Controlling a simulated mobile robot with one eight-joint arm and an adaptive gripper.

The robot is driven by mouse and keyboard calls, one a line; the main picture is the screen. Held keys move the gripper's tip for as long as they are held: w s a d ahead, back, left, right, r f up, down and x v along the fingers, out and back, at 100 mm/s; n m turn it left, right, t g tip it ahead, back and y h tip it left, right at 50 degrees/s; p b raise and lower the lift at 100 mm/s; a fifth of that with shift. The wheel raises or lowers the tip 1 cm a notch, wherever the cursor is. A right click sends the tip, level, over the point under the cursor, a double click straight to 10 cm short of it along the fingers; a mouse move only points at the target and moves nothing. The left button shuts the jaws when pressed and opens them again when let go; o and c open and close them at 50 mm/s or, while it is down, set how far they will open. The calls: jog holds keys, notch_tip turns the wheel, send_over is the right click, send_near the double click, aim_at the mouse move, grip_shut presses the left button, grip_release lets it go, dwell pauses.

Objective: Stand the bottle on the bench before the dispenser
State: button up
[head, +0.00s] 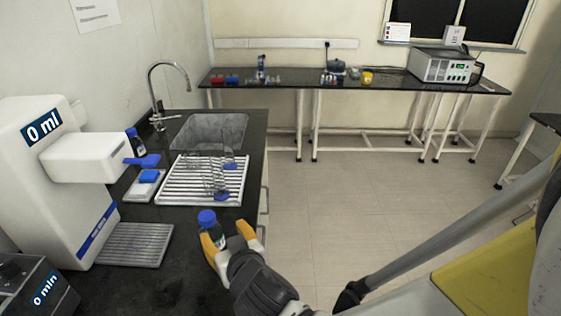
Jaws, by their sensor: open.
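A small dark bottle (214,233) with a blue cap and a pale label stands about upright on the black bench (190,275), near its right edge. My gripper (230,240) is open, with its orange-tipped fingers on either side of the bottle's lower part; the near finger hides some of it. I cannot tell whether the fingers touch it. The white dispenser (75,165) stands at the left and reads "0 ml". Its grey slatted drip tray (135,245) lies in front of it, left of the bottle and apart from it.
A white drying rack (175,190) with glassware lies behind the bottle, before the sink (212,130). Another blue-capped bottle (136,143) stands behind the dispenser. A dark timer box (40,290) reading "0 min" sits front left. Bare bench lies between tray and bottle.

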jog(key=d+r+m+g+h, duration=0.25)
jog(key=d+h, duration=0.25)
jog(key=d, duration=1.5)
jog(key=s+d+r+m+g, duration=0.1)
jog(key=s+d+m+g, duration=0.1)
jog(key=s+d, duration=0.6)
jog(key=s, duration=0.2)
jog(key=shift+s+d+r, duration=0.25)
jog(key=shift+s, duration=0.05)
jog(key=shift+a+g, duration=0.1)
jog(key=shift+g, duration=0.15)
